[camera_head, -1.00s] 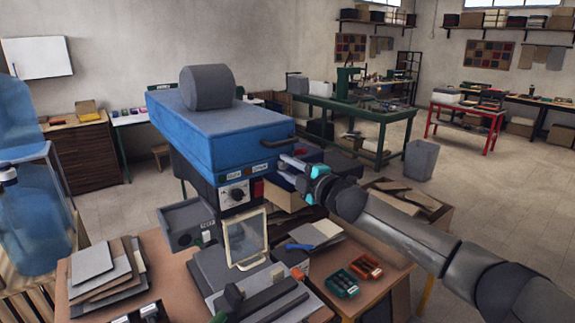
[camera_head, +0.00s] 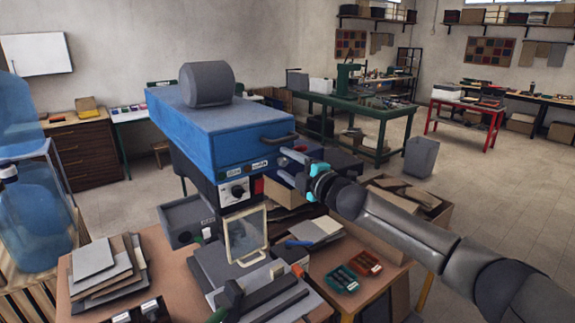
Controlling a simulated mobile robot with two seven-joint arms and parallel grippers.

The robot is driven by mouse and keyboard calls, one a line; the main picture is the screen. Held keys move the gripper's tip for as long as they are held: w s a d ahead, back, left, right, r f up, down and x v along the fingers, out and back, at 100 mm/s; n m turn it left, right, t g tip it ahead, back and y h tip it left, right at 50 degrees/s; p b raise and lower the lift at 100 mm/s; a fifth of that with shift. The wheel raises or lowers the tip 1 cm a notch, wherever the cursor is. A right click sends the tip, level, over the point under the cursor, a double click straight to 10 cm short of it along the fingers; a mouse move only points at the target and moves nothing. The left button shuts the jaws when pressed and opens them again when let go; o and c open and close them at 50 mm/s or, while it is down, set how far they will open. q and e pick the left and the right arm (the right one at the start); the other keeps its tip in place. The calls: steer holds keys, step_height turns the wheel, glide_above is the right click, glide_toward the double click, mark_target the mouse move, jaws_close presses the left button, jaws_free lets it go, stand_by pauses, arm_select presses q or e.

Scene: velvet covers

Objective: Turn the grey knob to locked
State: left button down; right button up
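The knob (camera_head: 237,191) is a small dark round dial on a white plate, on the front of the blue-topped machine (camera_head: 215,130). Small labels sit above it, too small to read. My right gripper (camera_head: 284,168) reaches in from the right. It is just right of the knob, below the black bar handle (camera_head: 281,139), and apart from the knob in the picture. Its fingers are small against the dark machine side, so their opening is unclear. My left gripper is not in view.
A clear-framed panel (camera_head: 246,237) stands below the knob. A red button (camera_head: 258,185) is beside the dial. Grey sheets (camera_head: 93,258) and a green tray (camera_head: 340,280) lie on the front bench. Open floor (camera_head: 480,200) lies to the right.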

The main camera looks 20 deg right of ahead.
steer(key=shift+s, duration=0.1)
steer(key=b+v, duration=0.4)
steer(key=v, duration=1.1)
steer(key=shift+r, duration=0.1)
stand_by(0.5)
